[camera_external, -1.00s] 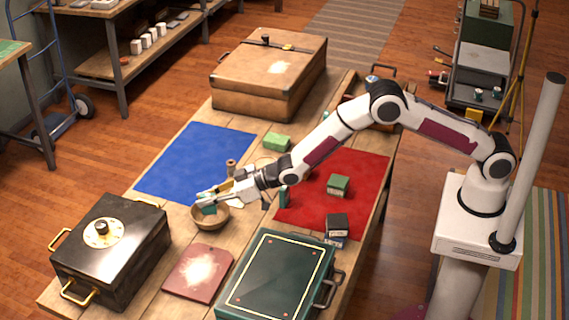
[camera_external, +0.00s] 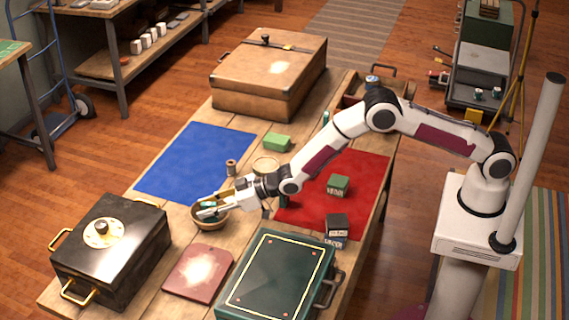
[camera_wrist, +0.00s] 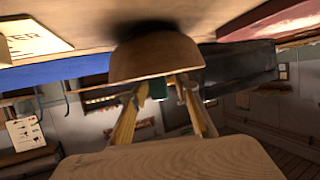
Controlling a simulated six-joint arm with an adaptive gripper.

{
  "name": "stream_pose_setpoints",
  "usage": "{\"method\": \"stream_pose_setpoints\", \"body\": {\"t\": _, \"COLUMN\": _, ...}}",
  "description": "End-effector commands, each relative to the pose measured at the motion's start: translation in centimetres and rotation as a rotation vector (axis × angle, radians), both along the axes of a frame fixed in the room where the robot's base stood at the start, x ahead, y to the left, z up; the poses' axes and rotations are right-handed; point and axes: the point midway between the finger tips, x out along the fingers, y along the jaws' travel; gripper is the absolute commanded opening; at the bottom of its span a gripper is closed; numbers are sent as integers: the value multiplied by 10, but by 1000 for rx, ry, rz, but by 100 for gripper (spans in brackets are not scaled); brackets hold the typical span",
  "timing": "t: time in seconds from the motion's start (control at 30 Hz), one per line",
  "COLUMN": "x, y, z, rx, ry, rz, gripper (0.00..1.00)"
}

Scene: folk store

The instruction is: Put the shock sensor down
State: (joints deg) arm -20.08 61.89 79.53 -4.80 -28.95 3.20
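A small teal block, which I take to be the shock sensor (camera_external: 208,204), sits at the wooden bowl (camera_external: 212,226), partly hidden by my fingers. My gripper (camera_external: 212,206) reaches over the bowl from the right. In the wrist view, which is upside down, the bowl (camera_wrist: 155,63) is straight ahead and the block (camera_wrist: 158,90) shows at its rim. My gripper's fingers (camera_wrist: 162,90) stand on both sides of the block, with apparent gaps. How deep the block sits in the bowl is hidden.
A black safe (camera_external: 110,260) stands left of the bowl, a red-brown board (camera_external: 198,272) in front and a green case (camera_external: 278,280) front right. A wooden spool (camera_external: 231,168) and round tin (camera_external: 265,167) stand behind. The blue mat (camera_external: 195,160) is mostly clear.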

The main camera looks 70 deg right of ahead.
Motion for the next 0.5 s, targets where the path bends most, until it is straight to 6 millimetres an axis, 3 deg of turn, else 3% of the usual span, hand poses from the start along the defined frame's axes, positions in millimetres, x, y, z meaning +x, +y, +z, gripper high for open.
{"method": "stream_pose_setpoints", "body": {"t": 0.5, "x": -3, "y": -1, "z": 4, "rx": -1, "ry": 2, "rz": 0, "gripper": 30}}
